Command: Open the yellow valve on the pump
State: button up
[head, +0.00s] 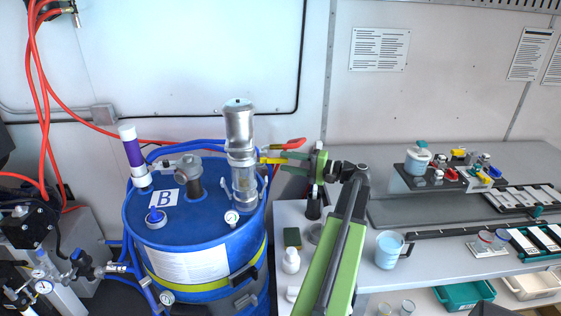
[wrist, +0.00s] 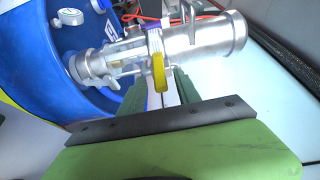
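The pump (head: 240,155) is a clear and metal cylinder standing on a blue drum marked B (head: 195,235). In the wrist view the pump (wrist: 205,40) lies sideways across the top. The yellow valve handle (head: 270,160) sticks out from the pump's right side, below a red handle (head: 294,143). In the wrist view the yellow handle (wrist: 159,72) points down toward my gripper. My green gripper (head: 287,161) reaches in from the right. In the wrist view its fingers (wrist: 161,88) are apart, with the yellow handle's end between their tips and gaps visible beside it.
Red hoses (head: 45,110) hang at the left. The wall is close behind the pump.

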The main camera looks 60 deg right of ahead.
aim_at(274, 160)
jog(key=shift+x, duration=1.35)
grip_shut()
dwell(0.4)
